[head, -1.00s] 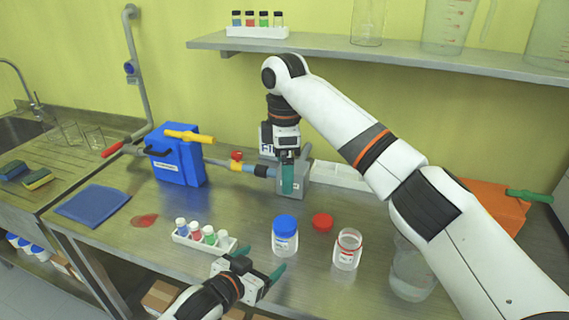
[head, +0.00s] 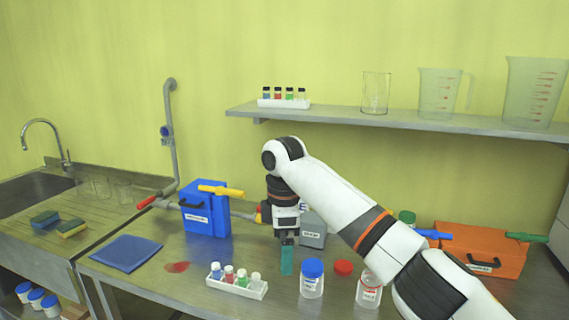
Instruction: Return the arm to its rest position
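My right arm comes in from the lower right and reaches over the bench (head: 205,285). Its gripper (head: 287,262) points down in front of a grey box (head: 314,232), with teal fingers that look close together from this side. Whether it is open or shut is unclear. It stands behind and to the left of a jar with a blue lid (head: 312,280). My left gripper is not in view.
A white vial rack (head: 250,290), a red cap (head: 343,268) and an open jar (head: 369,292) stand near the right gripper. A blue box (head: 207,212) is to its left, an orange box (head: 480,252) to the right. A shelf (head: 400,121) holds beakers above.

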